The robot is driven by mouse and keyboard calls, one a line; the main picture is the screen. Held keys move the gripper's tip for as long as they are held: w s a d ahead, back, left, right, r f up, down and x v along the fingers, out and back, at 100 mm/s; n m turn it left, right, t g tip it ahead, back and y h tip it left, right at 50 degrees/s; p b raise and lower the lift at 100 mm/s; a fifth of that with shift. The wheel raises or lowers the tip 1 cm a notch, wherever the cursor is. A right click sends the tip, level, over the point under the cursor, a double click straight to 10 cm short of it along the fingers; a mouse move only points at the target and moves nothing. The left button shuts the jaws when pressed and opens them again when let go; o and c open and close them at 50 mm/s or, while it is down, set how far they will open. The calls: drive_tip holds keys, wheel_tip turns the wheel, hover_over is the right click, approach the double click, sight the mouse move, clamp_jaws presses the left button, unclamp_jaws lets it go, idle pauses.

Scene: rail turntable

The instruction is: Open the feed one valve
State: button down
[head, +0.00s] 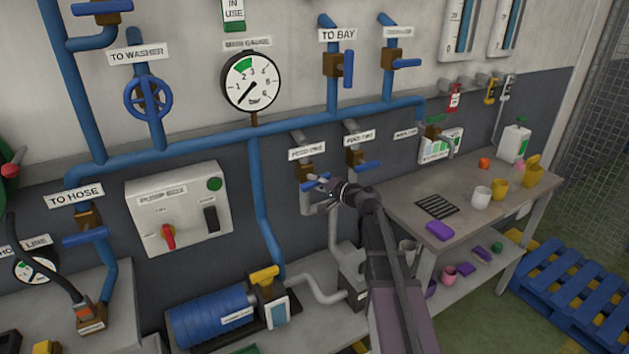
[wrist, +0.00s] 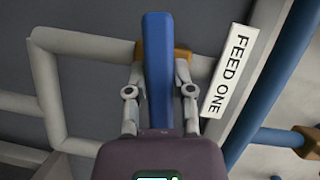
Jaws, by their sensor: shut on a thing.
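The feed one valve has a brown body (head: 306,171) and a blue lever (head: 311,186), below the FEED ONE label (head: 306,152) in the head view. The lever lies crosswise to its grey pipe. In the wrist view the blue lever (wrist: 158,70) stands between my two fingers, with the brown body (wrist: 181,62) behind it and the FEED ONE label (wrist: 229,70) to the right. My gripper (head: 326,186) is shut on the lever; it also shows in the wrist view (wrist: 160,78). My fingers hide part of the brown body.
The feed two valve (head: 356,158), with its blue lever crosswise, is close to the right of my gripper. The main blue pipe (head: 290,128) runs above. A pump (head: 215,318) stands below left. A workbench (head: 400,204) with cups is at the right.

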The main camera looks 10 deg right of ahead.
drive_tip(key=n+h+p, duration=0.1)
drive_tip(key=n+p, duration=0.1)
drive_tip(key=shift+r+n+g+h, duration=0.15)
drive_tip(key=shift+n+g+h, duration=0.15)
drive_tip(key=shift+n, duration=0.1)
drive_tip(key=n+h+p, duration=0.1)
drive_tip(key=n, duration=0.1)
drive_tip(key=shift+n, duration=0.4)
drive_tip(key=n+h+p, duration=0.2)
drive_tip(key=n+h, duration=0.1)
drive_tip(key=n, duration=0.1)
drive_tip(key=shift+c, duration=2.4)
unclamp_jaws()
drive_tip(key=shift+s, duration=0.1)
